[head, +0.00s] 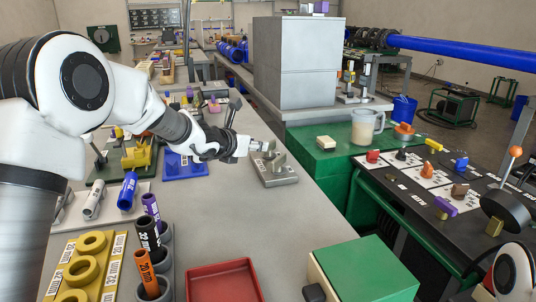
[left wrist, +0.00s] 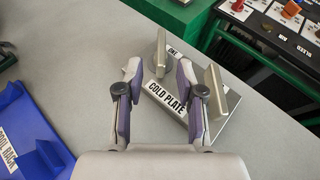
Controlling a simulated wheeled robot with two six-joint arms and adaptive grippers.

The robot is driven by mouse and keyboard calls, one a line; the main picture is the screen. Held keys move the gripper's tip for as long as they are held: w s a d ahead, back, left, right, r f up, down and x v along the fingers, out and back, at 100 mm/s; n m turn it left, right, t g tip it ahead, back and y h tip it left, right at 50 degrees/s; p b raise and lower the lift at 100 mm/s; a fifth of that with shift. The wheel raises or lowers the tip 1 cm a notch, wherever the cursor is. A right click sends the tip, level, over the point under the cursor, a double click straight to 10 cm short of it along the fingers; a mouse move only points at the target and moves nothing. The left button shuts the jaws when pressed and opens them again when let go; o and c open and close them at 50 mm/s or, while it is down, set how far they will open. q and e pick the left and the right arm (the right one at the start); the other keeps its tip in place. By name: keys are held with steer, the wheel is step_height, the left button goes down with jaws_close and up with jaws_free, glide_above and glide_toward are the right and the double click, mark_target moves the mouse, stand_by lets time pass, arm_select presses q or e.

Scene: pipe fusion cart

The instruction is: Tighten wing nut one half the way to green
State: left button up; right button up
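The metal cold plate (head: 278,180) lies on the grey bench ahead of my left gripper (head: 262,147). In the left wrist view, the cold plate (left wrist: 168,93) carries two upright wing nuts. Wing nut one (left wrist: 160,62), by the label "ONE", stands on a round base at the far end. The other wing nut (left wrist: 216,88) stands to the right, beside my right-hand finger. My left gripper (left wrist: 161,95) is open, its fingers spread over the plate with wing nut one just ahead between them. I cannot see a green mark.
A blue rack (left wrist: 25,130) lies left of the gripper. In the head view, a red tray (head: 222,281) and a green-topped box (head: 368,270) stand near the front. A large grey box (head: 297,62) stands behind.

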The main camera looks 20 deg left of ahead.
mark_target(269, 149)
arm_select(q)
steer(key=shift+w+d+r, duration=0.1)
steer(key=shift+w, duration=0.15)
steer(key=p+x, duration=0.2)
steer(key=x, duration=0.5)
jaws_close()
